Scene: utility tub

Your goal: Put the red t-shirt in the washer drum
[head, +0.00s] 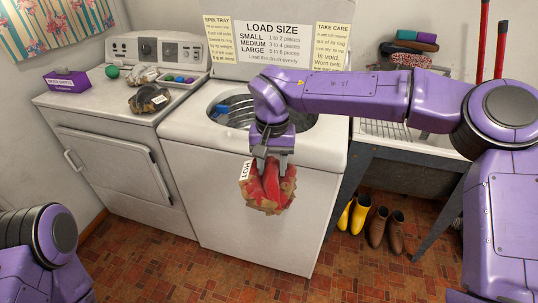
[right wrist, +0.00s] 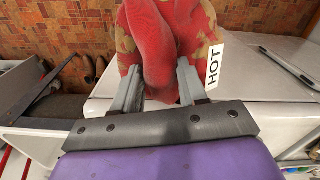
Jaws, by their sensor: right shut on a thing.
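The red t-shirt (head: 268,188) is a crumpled red bundle with tan patches and a white tag reading HOT. My right gripper (head: 271,160) is shut on its top, and the bundle hangs below the fingers in front of the washer's front panel. In the right wrist view the red cloth (right wrist: 162,50) sits between the two fingers (right wrist: 159,88). The washer (head: 190,140) is open at the top, and its metal drum (head: 235,108) is partly hidden by my right arm. Something blue shows inside the drum. My left gripper is out of view; only part of the left arm shows.
A dryer (head: 110,125) stands left, carrying a purple box (head: 67,82), a green ball (head: 112,71), two tagged cloth bundles (head: 149,99) and a tray (head: 175,82). A sink (head: 385,130) stands right, with yellow boots (head: 355,213) and brown boots (head: 385,228) beneath.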

